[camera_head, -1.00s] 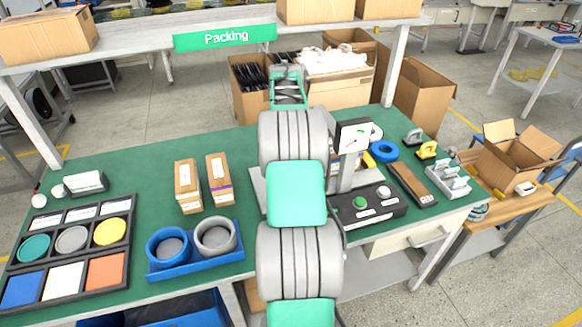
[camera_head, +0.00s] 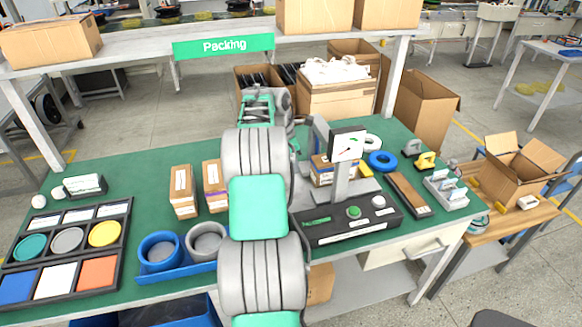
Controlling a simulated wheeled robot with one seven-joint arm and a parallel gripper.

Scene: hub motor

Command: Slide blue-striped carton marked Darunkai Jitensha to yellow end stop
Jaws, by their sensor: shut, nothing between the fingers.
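A small brown carton (camera_head: 324,173) with a white label and a dark blue-looking band lies on the bench behind the display post; its print is too small to read. The post and my arm cover parts of its surroundings. A small yellow piece (camera_head: 365,158) shows to its right, beside the blue ring; I cannot tell whether it is the end stop. Two upright cartons stand to the left: a plain brown one (camera_head: 182,192) and one with a purple-looking stripe (camera_head: 213,186), partly close to my arm.
A black control box (camera_head: 352,221) with a green button and a display (camera_head: 348,145) stands in front of the carton. A grey upright frame (camera_head: 319,135) stands behind. The blue tray (camera_head: 180,272) and sorting rack (camera_head: 118,258) lie left. Green bench surface (camera_head: 140,180) is clear at back left.

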